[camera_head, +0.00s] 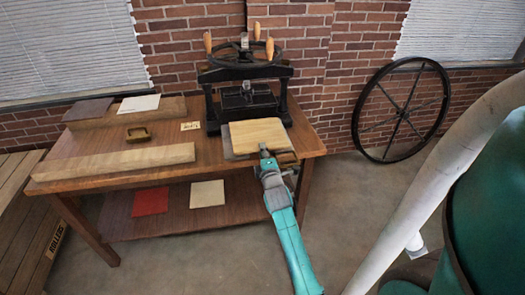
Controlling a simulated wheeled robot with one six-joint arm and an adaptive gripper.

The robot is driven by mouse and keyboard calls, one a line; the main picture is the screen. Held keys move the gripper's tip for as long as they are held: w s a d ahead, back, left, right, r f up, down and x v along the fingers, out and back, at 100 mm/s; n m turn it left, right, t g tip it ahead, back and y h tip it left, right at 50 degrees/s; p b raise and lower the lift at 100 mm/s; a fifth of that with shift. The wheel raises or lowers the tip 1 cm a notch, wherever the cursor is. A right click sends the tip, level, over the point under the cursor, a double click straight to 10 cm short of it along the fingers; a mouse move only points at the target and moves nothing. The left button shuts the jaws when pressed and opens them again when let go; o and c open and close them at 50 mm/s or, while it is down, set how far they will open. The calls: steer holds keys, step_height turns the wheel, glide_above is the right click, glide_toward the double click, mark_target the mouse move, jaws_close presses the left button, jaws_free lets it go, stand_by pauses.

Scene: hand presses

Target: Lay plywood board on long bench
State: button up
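A light plywood board (258,134) lies flat, or nearly so, in front of a black hand press at the right end of a wooden table (100,158). A dark grey plate edge shows under its left side. My gripper (265,151) is at the board's front edge, reached from the front by my teal arm. The fingertips are too small to tell whether they are shut on the edge. A low slatted wooden bench (22,200) stands at the left; I cannot tell whether it or the table is the long bench.
The black hand press (246,85) has upright wooden handles. The tabletop also holds a long pale plank (115,161), a brass-coloured piece (138,134) and a small label (190,126). A red sheet (150,201) and white sheet (207,194) lie on the lower shelf. A spoked wheel (403,110) leans on the wall.

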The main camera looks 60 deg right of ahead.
steer(key=shift+w+d, duration=0.2)
steer(key=shift+d, duration=0.1)
jaws_close()
steer(key=shift+r, duration=0.1)
step_height(320, 180, up, 3)
steer(key=shift+f, duration=0.1)
steer(key=shift+a, duration=0.1)
stand_by(0.3)
